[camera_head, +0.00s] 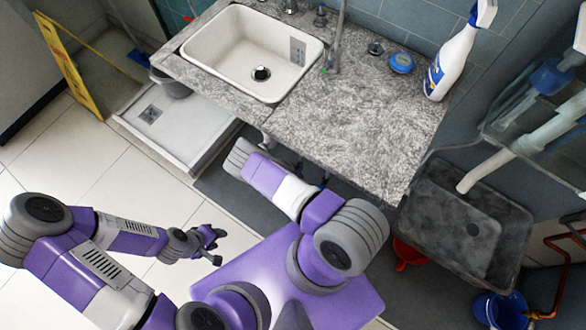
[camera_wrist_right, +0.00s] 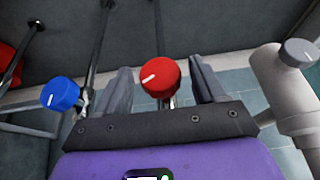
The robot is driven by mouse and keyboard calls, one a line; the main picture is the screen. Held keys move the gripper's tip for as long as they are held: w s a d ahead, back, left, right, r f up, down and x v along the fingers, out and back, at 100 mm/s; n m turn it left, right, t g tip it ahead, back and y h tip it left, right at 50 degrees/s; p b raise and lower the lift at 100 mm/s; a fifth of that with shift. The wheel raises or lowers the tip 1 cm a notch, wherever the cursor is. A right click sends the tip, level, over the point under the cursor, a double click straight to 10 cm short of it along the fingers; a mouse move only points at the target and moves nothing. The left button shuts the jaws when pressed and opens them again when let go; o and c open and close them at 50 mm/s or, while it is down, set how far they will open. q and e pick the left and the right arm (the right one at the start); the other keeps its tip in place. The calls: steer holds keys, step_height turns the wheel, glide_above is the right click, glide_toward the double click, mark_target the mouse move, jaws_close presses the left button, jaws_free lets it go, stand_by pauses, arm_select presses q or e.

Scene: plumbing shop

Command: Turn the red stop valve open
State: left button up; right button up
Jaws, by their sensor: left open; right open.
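The red stop valve (camera_wrist_right: 161,78) is a round red knob with a white mark line, which points toward the lower left in the right wrist view. My right gripper (camera_wrist_right: 160,67) is open, with one grey finger on each side of the knob and a visible gap on both sides. Whether the fingertips reach level with the knob is hard to tell. In the head view the right gripper is hidden, and so is the red valve. My left gripper (camera_head: 212,243) is open and empty over the tiled floor, away from the counter.
A blue knob (camera_wrist_right: 61,95) is left of the red one, and a grey pipe (camera_wrist_right: 287,88) with a grey knob stands at the right. Above are the stone counter (camera_head: 360,125), white sink (camera_head: 225,50) and spray bottle (camera_head: 452,60). A dark basin (camera_head: 470,225) is at right.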

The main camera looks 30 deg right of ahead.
steer(key=shift+c, duration=0.3)
steer(key=c, duration=1)
steer(key=shift+o, duration=0.2)
steer(key=shift+w+g, duration=0.1)
steer(key=shift+g, duration=0.2)
steer(key=g, duration=0.1)
steer(key=g+h, duration=0.1)
steer(key=shift+w+a+n+g, duration=0.15)
steer(key=shift+w+n+g, duration=0.05)
steer(key=shift+n+g, duration=0.2)
steer(key=shift+f+g+h, duration=0.1)
steer(key=shift+g+h, duration=0.6)
steer(key=shift+g, duration=0.3)
steer(key=shift+n+g, duration=0.3)
steer(key=shift+g, duration=0.1)
steer(key=o, duration=1)
steer(key=shift+w, duration=0.1)
